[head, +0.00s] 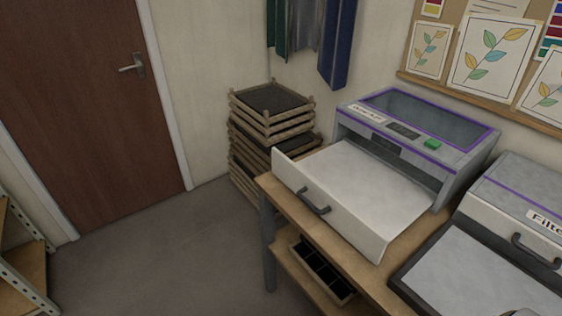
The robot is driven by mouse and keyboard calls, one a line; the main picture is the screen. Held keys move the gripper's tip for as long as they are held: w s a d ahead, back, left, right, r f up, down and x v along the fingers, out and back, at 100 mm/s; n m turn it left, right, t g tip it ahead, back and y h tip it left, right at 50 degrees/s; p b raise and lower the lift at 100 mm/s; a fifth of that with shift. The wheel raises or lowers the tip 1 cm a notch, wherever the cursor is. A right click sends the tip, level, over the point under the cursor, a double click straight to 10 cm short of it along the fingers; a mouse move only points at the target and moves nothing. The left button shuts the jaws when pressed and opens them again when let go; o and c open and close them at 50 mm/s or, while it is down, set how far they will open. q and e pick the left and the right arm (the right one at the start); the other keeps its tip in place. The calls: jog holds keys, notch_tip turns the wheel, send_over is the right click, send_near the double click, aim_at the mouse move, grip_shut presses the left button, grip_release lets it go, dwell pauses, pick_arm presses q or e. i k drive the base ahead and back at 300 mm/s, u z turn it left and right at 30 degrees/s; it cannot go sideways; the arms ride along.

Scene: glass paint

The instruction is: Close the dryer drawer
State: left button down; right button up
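The dryer (415,133) is a grey box with purple trim, a dark window on top and a green button, standing on a wooden table. Its drawer (370,190) is pulled out toward the front left, showing a pale flat inside that looks empty. A dark handle (314,203) sits on the drawer's front panel. Neither of my grippers shows in the head view.
A second grey machine (520,200) with a label starting "Filte" stands to the right. Stacked wooden trays (271,112) stand behind the table's left end. The floor (165,255) at left is clear.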

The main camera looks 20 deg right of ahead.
aim_at(370, 201)
jog(key=z, duration=0.75)
jog(key=i, duration=0.85)
jog(key=z, duration=0.85)
